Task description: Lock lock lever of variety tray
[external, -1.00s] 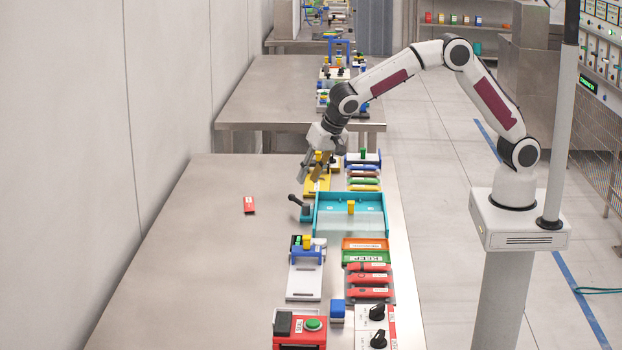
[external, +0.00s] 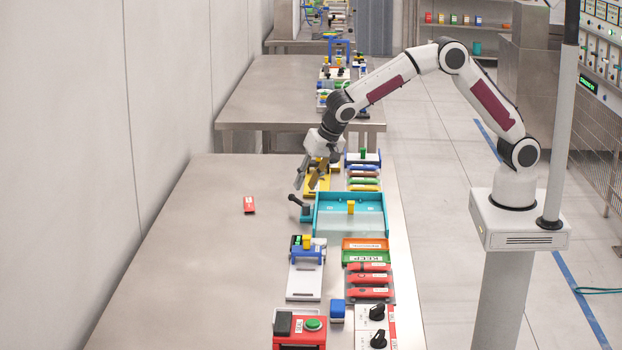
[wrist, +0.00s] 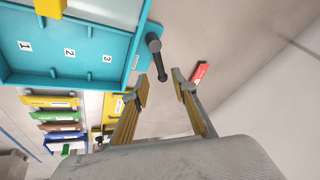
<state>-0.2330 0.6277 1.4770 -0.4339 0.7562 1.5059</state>
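The variety tray (external: 318,222) is a teal tray on the table, and its numbered compartments show in the wrist view (wrist: 105,88). The lock lever (external: 296,200) is a dark grey handle on a pivot at the tray's left far corner. In the wrist view the lever (wrist: 156,58) stands beside the tray's edge, just ahead of my fingertips. My gripper (external: 305,187) is over the table just beyond the lever, its fingers pointing down. In the wrist view my gripper (wrist: 168,76) is open and empty, with the lever slightly left of the gap and apart from the fingers.
A yellow fixture (external: 322,182) stands under and beside my gripper. Several coloured bars (external: 363,180) lie to its right.

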